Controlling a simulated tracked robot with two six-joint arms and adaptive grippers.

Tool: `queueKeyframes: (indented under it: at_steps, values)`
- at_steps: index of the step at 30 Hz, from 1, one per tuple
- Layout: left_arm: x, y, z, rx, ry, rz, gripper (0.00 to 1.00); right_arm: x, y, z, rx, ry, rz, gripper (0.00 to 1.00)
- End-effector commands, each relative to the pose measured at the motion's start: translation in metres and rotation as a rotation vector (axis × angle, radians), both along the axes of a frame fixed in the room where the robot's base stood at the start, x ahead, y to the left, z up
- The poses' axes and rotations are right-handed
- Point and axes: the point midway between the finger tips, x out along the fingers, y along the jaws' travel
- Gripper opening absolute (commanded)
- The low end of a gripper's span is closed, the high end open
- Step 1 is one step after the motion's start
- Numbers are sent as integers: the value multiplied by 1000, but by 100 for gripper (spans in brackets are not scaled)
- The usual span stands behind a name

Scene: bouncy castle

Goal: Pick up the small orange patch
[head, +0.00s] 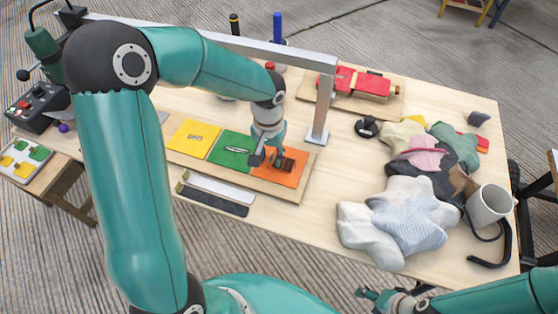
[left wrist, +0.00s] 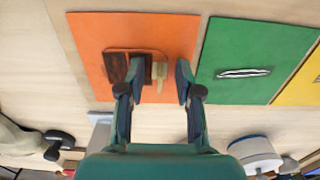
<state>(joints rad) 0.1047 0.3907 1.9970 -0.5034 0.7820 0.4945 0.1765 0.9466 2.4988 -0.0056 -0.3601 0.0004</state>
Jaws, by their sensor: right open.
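An orange square (head: 286,182) lies at the right end of a wooden board on the table; it also shows in the left wrist view (left wrist: 88,45). On it is a small orange patch (left wrist: 147,55), hard to tell from the square, with a dark brown piece (left wrist: 115,68) and a tan tab (left wrist: 160,70). My left gripper (head: 267,158) is low over the square. In the left wrist view its fingers (left wrist: 160,85) are apart, the tab between them, nearer the left finger. Whether they touch it is unclear. My right gripper (head: 378,296) is open and empty, off the table's front edge.
Green (head: 232,148) and yellow (head: 193,138) squares with slits share the board. Black and white strips (head: 212,199) lie in front. A metal frame (head: 322,105) stands behind.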

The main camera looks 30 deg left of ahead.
Motion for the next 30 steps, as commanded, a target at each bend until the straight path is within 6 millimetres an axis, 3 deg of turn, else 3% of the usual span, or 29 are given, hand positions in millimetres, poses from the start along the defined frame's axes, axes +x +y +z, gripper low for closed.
queueKeyframes:
  at_steps: [6,12,30]
  values:
    - [0,0,-1,0,0,0,34,0,0,0,0,0,0,59]
    - [0,0,0,0,0,1,1,0,0,0,0,0,0,59]
    - [0,1,9,1,-2,2,0,0,0,1,0,0,0,59]
